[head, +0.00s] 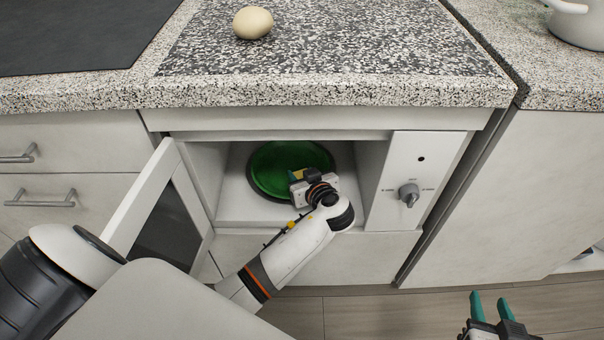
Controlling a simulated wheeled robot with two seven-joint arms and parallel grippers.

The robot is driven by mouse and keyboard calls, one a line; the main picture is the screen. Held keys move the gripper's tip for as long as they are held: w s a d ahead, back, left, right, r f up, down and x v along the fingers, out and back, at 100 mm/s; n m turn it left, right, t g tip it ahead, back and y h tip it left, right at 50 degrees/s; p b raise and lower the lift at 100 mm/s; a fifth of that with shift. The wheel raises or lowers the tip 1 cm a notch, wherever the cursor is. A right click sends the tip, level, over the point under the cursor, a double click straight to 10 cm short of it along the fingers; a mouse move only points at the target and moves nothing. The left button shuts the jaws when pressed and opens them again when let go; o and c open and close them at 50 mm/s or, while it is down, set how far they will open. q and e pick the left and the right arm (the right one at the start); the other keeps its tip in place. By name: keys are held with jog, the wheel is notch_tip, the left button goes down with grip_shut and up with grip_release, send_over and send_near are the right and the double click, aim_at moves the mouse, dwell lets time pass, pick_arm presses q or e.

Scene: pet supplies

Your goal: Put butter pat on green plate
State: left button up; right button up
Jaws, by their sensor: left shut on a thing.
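The green plate (268,178) lies inside the open microwave, on its floor. My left gripper (296,175) reaches into the microwave, over the front right part of the plate. It is shut on a small yellow thing, which looks like the butter pat (298,174); the gripper hides most of it. I cannot tell whether the butter pat touches the plate. My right gripper (490,298) is at the bottom right, outside the cabinet, with its two teal fingers apart and nothing between them.
The microwave door (140,200) stands open on the left, near my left arm. A control panel with a knob (409,194) is right of the opening. A pale round object (253,22) sits on the speckled counter (350,40). A white pot (578,25) stands at the upper right.

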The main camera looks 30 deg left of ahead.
pick_arm(q)
jog(key=shift+f, duration=0.2)
jog(key=o, duration=0.9)
jog(key=shift+o, duration=0.2)
pick_arm(e)
jog(key=shift+w+a+r+t, duration=0.1)
jog(key=shift+w+r+t, duration=0.2)
jog(key=shift+r, duration=0.05)
pick_arm(q)
jog(key=shift+r+p, duration=0.45)
jog(key=shift+r, duration=0.15)
jog(key=p+v, duration=0.2)
jog(key=v, duration=1)
pick_arm(e)
jog(key=s+d+f+g+h, duration=0.2)
jog(key=s+d+f+g, duration=0.1)
jog(key=s+f+g, duration=0.4)
jog(key=s, duration=0.2)
jog(key=shift+s+d+m+g, duration=0.3)
jog(key=shift+s+d+g, duration=0.1)
